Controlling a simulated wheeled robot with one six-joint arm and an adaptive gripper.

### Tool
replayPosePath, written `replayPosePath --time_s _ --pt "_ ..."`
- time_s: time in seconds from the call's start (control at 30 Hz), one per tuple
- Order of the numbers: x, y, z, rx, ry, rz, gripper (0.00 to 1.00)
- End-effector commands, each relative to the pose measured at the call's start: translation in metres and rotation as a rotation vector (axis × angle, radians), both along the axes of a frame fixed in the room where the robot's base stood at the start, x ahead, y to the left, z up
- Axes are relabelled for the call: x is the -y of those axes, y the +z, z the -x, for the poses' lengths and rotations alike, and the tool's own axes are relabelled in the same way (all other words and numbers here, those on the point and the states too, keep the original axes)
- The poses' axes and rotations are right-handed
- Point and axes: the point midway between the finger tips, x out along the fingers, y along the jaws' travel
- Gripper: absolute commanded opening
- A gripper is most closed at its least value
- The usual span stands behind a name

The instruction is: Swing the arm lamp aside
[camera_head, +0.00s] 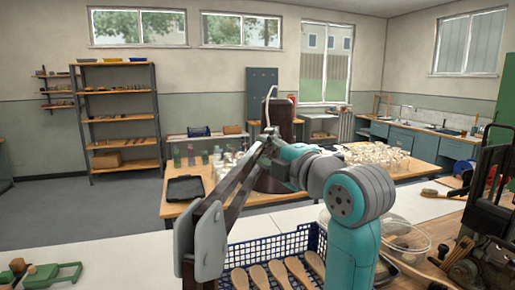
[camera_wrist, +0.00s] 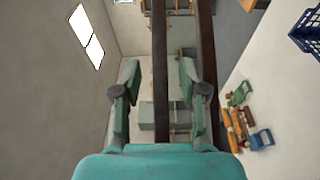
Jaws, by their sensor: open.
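The arm lamp shows as long dark bars (camera_head: 236,187) in the head view. They run from grey rounded plates (camera_head: 208,240) in the foreground up to the far side of my wrist. In the wrist view two dark bars (camera_wrist: 160,40) run up and down the picture. My gripper (camera_wrist: 157,68) is open. One bar passes between its fingers and the other passes by the right finger. I cannot tell whether the fingers touch a bar. In the head view my gripper (camera_head: 268,146) is small and partly hidden among the bars and my wrist. The lamp's head is not clearly seen.
A blue basket (camera_head: 240,252) with several wooden brush blanks stands below my arm. A clear bowl (camera_head: 405,238) and a dark machine (camera_head: 490,195) stand to the right. A table (camera_head: 180,212) with bottles, a black tray and a dark cylinder (camera_head: 280,120) lies beyond.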

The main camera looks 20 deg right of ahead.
Motion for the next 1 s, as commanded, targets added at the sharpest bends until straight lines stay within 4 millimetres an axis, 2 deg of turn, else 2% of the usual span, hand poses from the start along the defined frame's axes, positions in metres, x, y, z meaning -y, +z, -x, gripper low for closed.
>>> replayPosePath --time_s 0.1,0.3,0.67,0.83,0.87,1.0 --pt "-0.005 -0.001 -0.018 -0.002 0.002 0.000 0.43" --pt "-0.009 -0.001 -0.036 -0.001 0.000 0.000 0.43" --pt "-0.010 0.000 -0.040 0.001 0.000 0.000 0.43" --pt "-0.009 0.000 -0.040 0.000 0.000 0.000 0.03" --pt "-0.009 0.000 -0.040 0.000 0.000 0.000 0.00" --pt "-0.009 0.000 -0.040 0.000 0.000 0.000 0.00"
